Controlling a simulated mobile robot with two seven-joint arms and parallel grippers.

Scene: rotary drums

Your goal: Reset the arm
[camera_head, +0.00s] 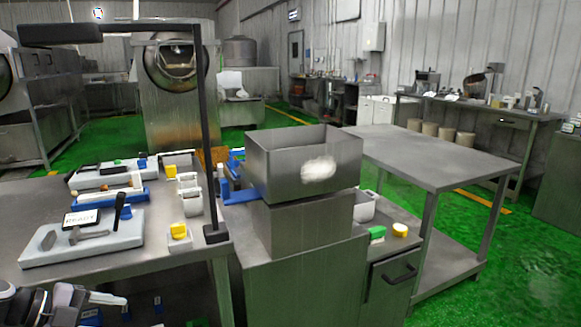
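Part of my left arm and gripper (92,300) shows at the bottom left corner, below the front edge of the left table. It is dark and light grey, and only a part is in frame. Its fingers are too unclear to tell whether they are open or shut, and I see nothing held in it. My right arm and gripper are out of view.
A left steel table (150,262) carries trays with tools and small containers. A black post (207,130) rises at its right edge. A square steel hopper (280,160) stands on a cabinet at centre. A bare steel table (430,158) is at right. Green floor (490,240) is open there.

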